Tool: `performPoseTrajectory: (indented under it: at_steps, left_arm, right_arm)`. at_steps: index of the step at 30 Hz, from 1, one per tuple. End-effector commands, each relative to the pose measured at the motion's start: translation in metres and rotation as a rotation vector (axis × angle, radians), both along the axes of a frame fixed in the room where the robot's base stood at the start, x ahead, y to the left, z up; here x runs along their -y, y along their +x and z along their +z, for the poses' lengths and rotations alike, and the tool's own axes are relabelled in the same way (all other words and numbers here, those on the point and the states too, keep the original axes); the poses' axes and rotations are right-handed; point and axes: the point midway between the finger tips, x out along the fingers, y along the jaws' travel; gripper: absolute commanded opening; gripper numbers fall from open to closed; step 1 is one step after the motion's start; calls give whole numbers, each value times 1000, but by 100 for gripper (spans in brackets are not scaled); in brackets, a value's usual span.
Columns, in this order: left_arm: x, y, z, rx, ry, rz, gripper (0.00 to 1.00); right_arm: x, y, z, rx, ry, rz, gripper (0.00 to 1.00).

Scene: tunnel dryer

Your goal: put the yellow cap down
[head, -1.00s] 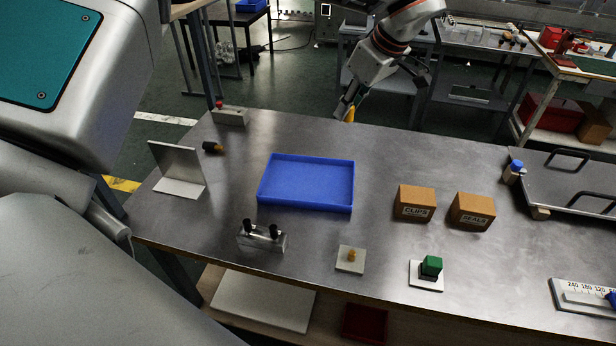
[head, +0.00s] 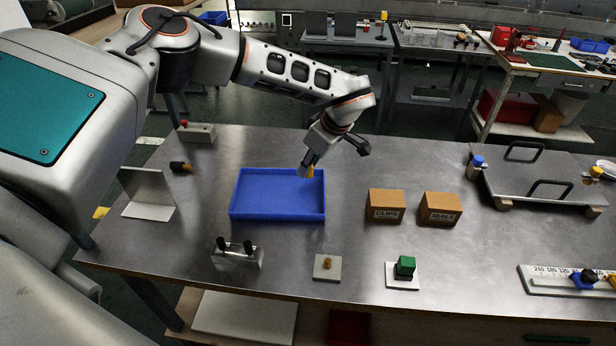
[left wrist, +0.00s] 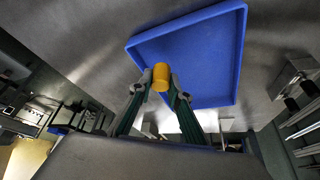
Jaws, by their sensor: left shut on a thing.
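My left gripper (head: 309,168) is shut on the yellow cap (head: 311,173). In the head view it holds the cap by the back right corner of the blue tray (head: 277,216). In the left wrist view the yellow cap (left wrist: 161,75) sits between the two fingertips (left wrist: 161,84), with the blue tray (left wrist: 237,55) beyond it. The tray looks empty. I cannot tell the exact height of the cap above the tray or table. My right gripper is not in view.
Two cardboard boxes, CLIPS (head: 386,206) and SEALS (head: 440,209), stand right of the tray. A block with two black pegs (head: 237,255), a small plate with an orange knob (head: 327,266) and a green block (head: 404,267) are in front. An angled metal plate (head: 148,195) stands left.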

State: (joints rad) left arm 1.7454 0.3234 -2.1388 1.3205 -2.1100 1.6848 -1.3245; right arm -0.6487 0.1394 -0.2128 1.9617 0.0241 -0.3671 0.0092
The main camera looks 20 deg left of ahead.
Motion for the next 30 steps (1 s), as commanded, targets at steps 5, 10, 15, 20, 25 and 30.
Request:
performPoseTrajectory:
  at_steps: [5, 10, 15, 20, 25, 30]
  left_arm:
    - [0, -1, -17, -2, 0, 0, 0]
    - [0, -1, -40, -2, 1, 0, 0]
    - [0, 0, -42, 1, 0, 0, 0]
    - [0, 0, -43, 0, 0, 0, 0]
    - [0, 0, -45, 1, 0, 0, 34]
    - [0, 0, -45, 0, 0, 0, 34]
  right_arm:
    - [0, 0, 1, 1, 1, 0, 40]
    - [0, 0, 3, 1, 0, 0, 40]
    - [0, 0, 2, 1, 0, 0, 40]
    - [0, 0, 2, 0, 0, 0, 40]
    - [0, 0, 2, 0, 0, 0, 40]
    - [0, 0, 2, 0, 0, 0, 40]
